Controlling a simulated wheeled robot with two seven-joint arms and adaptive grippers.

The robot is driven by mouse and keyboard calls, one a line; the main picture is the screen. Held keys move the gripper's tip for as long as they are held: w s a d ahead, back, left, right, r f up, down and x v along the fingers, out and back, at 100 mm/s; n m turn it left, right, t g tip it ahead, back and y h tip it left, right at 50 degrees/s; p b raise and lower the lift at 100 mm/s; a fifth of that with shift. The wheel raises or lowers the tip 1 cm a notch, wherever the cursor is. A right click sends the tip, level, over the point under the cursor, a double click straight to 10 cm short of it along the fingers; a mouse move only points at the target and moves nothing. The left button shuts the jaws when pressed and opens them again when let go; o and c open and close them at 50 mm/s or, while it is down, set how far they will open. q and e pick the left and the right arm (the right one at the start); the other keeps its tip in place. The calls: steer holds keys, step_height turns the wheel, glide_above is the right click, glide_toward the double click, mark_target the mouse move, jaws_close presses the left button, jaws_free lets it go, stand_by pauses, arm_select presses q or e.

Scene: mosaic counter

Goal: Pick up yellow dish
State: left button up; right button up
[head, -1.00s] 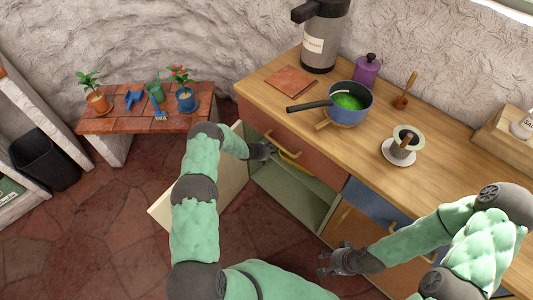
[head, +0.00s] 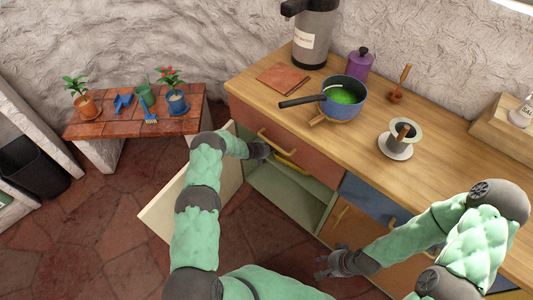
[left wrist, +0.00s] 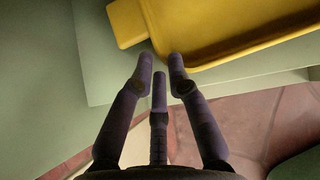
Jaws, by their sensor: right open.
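The yellow dish (head: 292,163) lies inside the open cabinet below the counter, mostly hidden under the drawer front. In the left wrist view the yellow dish (left wrist: 215,25) fills the top, with a tab-like end at its left. My left gripper (head: 266,150) is at the cabinet opening, just left of the dish. In the left wrist view the left gripper's fingertips (left wrist: 160,60) point at the dish's near edge, with nothing seen between them. Whether they touch it, and how far they are open, is unclear. My right gripper (head: 325,262) is open and empty, in front of the lower cabinets.
The open cabinet door (head: 160,212) stands out left of the opening, beside my left arm. The drawer handle (head: 275,140) juts out above the gripper. On the counter (head: 350,140) stand a blue pot (head: 345,98) and a cup on a saucer (head: 396,150).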

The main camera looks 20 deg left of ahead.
arm_select(q)
steer(key=shift+b+x, duration=0.5)
steer(key=shift+x, duration=0.45)
jaws_close()
steer(key=shift+s, duration=0.1)
